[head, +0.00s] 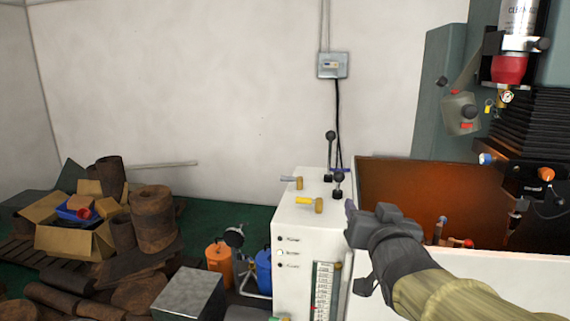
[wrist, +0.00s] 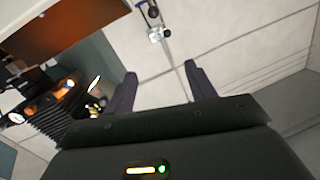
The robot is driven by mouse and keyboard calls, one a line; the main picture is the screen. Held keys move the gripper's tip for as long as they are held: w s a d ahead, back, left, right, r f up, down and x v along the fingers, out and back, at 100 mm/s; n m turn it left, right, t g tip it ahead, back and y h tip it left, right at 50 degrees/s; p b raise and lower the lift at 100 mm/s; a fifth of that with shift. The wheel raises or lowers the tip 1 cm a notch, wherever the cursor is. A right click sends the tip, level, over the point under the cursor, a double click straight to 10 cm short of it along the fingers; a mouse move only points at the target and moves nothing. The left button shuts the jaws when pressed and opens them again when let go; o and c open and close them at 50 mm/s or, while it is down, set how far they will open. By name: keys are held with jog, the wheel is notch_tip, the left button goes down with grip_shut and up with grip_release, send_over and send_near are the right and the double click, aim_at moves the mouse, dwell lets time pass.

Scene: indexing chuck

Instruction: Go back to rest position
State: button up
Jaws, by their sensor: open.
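My gripper (head: 352,207) is raised at the right of the white control cabinet (head: 305,238), in front of the brown-orange panel. In the wrist view its two dark fingers (wrist: 158,86) stand wide apart with nothing between them. The cabinet top carries black-knobbed levers (head: 338,183) and small brass-yellow valves (head: 308,203). In the head view my gripper's fingertips appear close to the cabinet's right edge; I cannot tell the exact gap.
The machine (head: 500,130) with hoses and gauge stands at the right. A cardboard box (head: 65,238) and rusty cylinders (head: 154,218) fill the left.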

notch_tip(320, 180, down, 14)
jog(key=g, duration=0.6)
jog(key=s+f+n+g, duration=0.2)
jog(key=s+f+g, duration=0.6)
jog(key=s+f, duration=0.5)
notch_tip(320, 180, down, 3)
